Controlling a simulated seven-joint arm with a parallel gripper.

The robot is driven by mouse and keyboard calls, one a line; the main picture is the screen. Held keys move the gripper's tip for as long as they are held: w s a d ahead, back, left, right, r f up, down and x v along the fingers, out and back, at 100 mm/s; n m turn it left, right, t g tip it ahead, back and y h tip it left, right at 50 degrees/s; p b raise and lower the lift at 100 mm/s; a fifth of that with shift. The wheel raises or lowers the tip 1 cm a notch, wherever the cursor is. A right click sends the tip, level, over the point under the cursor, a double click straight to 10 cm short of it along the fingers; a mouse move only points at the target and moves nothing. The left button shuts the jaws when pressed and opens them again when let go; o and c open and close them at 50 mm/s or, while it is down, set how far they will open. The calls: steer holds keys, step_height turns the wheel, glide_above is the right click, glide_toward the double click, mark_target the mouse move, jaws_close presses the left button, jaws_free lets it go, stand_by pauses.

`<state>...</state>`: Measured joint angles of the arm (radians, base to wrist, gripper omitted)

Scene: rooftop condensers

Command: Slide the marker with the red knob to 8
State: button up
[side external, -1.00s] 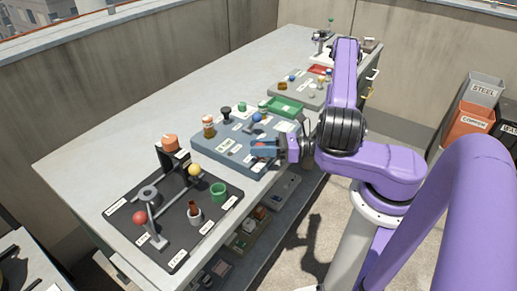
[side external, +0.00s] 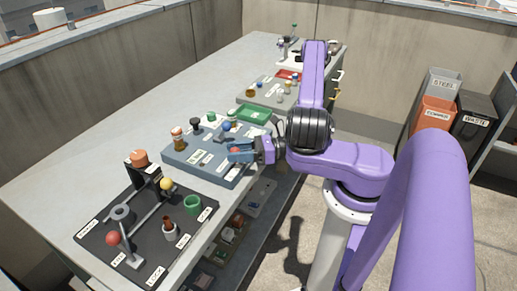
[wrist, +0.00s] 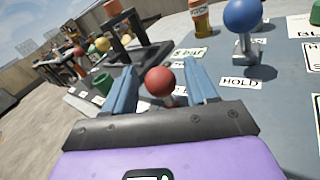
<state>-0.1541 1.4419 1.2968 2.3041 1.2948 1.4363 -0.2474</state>
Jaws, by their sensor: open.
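The red knob (wrist: 160,81) is a ball on a short stem, and it shows between my two blue fingers in the wrist view. In the side view the red knob (side external: 235,150) is at the near right edge of the blue-grey board (side external: 185,160). My gripper (wrist: 160,76) is open, with one finger on each side of the knob and a visible gap to each. In the side view my gripper (side external: 238,151) reaches in from the right, low over the board. The marker's scale and the number 8 cannot be read; my gripper hides part of that area.
A blue ball knob (wrist: 242,16) on a metal post stands right of my fingers, behind a HOLD label (wrist: 240,82). An orange-brown bottle (wrist: 199,18) stands behind. A black board (side external: 90,228) with other fixtures lies nearer the side camera. A green tray (side external: 254,114) lies beyond.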

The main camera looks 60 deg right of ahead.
steer(key=v, duration=1.7)
steer(key=w+a+r+n+g+h, duration=0.2)
steer(key=a+r+n+g, duration=0.1)
steer(key=n+g, duration=0.85)
steer(key=w+a+r+n+g+h, duration=0.1)
steer(key=w+a+r+n+g, duration=0.2)
steer(key=n+g, duration=0.85)
steer(key=s+a+r+n+t+h, duration=0.3)
steer(key=a+n, duration=0.4)
steer(key=n, duration=0.3)
steer(key=s+a+r+n+t+h, duration=0.3)
steer(key=s+a+r+n+t, duration=0.2)
steer(key=n, duration=0.6)
steer(key=shift+s+a+r+h, duration=0.3)
steer(key=shift+s+a+r, duration=0.3)
steer(key=shift+s+a, duration=0.35)
steer(key=shift+w+a, duration=0.1)
steer(key=shift+w, duration=0.05)
stand_by(0.4)
